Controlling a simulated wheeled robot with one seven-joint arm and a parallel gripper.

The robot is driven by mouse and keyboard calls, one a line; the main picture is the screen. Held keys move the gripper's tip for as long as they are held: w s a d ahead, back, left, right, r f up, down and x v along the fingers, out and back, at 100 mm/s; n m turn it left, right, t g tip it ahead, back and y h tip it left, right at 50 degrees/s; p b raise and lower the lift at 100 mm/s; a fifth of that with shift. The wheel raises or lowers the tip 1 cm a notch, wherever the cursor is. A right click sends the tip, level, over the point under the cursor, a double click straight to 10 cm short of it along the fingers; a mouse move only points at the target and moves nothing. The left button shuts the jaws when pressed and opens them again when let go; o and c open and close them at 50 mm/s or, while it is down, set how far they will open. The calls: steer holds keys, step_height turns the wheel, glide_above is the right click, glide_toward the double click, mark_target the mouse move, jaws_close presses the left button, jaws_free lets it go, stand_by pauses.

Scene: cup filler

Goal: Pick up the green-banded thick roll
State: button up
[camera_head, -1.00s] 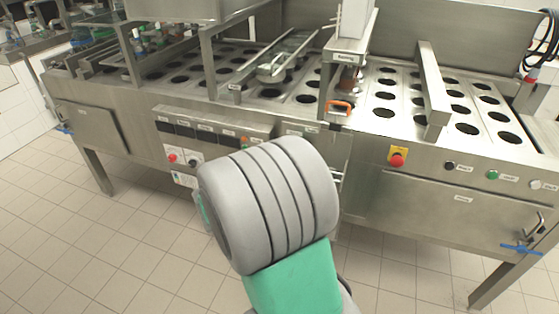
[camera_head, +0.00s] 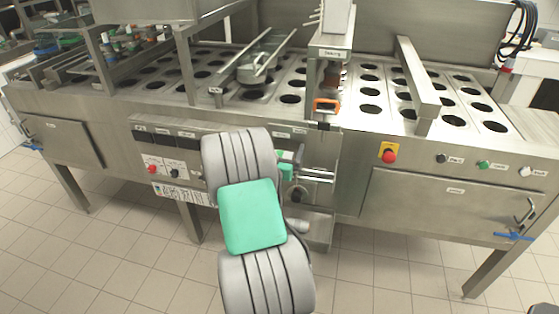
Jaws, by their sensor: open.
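I cannot make out a green-banded thick roll for certain in the head view. Small bottles and items with green and orange parts (camera_head: 112,42) stand at the back left of the machine, too small to tell apart. A green item (camera_head: 70,43) lies farther left, and its shape is unclear. My own grey arm with its green joint covers rises in the lower middle and hides part of the machine's front.
The steel filling machine (camera_head: 85,105) spans the view, its top full of round holes. An orange handle (camera_head: 326,103) sits mid-top. A red emergency button (camera_head: 389,157) is on its front. The tiled floor (camera_head: 385,275) in front is clear.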

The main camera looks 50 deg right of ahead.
steer(key=c, duration=1.8)
